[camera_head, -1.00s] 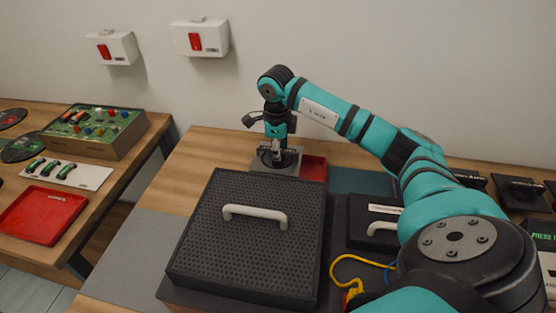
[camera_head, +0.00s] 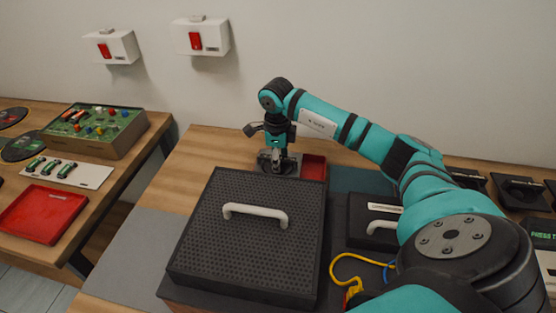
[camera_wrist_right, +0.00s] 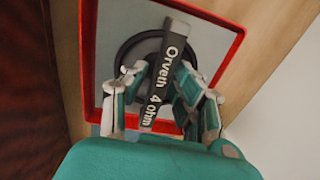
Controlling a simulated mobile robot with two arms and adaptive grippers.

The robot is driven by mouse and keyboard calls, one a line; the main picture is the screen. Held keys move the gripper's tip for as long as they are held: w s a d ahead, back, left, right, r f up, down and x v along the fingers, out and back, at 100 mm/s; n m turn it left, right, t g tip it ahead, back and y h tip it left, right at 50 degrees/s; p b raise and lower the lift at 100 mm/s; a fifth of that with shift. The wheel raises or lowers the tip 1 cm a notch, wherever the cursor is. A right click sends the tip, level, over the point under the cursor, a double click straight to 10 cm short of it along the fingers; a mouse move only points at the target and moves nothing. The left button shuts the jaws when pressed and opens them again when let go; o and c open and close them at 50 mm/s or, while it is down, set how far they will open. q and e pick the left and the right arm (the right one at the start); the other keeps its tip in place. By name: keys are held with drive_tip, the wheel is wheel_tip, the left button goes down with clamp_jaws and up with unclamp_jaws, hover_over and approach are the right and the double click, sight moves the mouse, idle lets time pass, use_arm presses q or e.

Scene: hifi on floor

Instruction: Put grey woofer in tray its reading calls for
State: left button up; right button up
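The grey woofer is a round dark disc (camera_wrist_right: 132,52) with a black bar (camera_wrist_right: 165,72) across it reading "Orveth 4 ohm". In the right wrist view it lies over a grey floor inside a red-rimmed tray (camera_wrist_right: 239,45). My right gripper (camera_wrist_right: 160,72) is open, its fingers on either side of the bar. A gap shows at the left finger; contact at the right one is unclear. In the head view my right gripper (camera_head: 278,165) is low at the back of the table and hides most of the woofer. My left gripper is out of view.
A red surface (camera_head: 314,168) lies right of the gripper. A black perforated box with a white handle (camera_head: 255,213) stands in front. A black case (camera_head: 365,220) and cables (camera_head: 350,258) are to its right. The wall rises close behind.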

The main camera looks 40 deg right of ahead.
drive_tip(key=shift+r, duration=0.1)
wheel_tip(320, 180, up, 12)
drive_tip(key=shift+s+a+b, duration=0.25)
drive_tip(key=shift+a+b, duration=0.05)
drive_tip(key=shift+a, duration=0.05)
drive_tip(key=shift+s, duration=0.1)
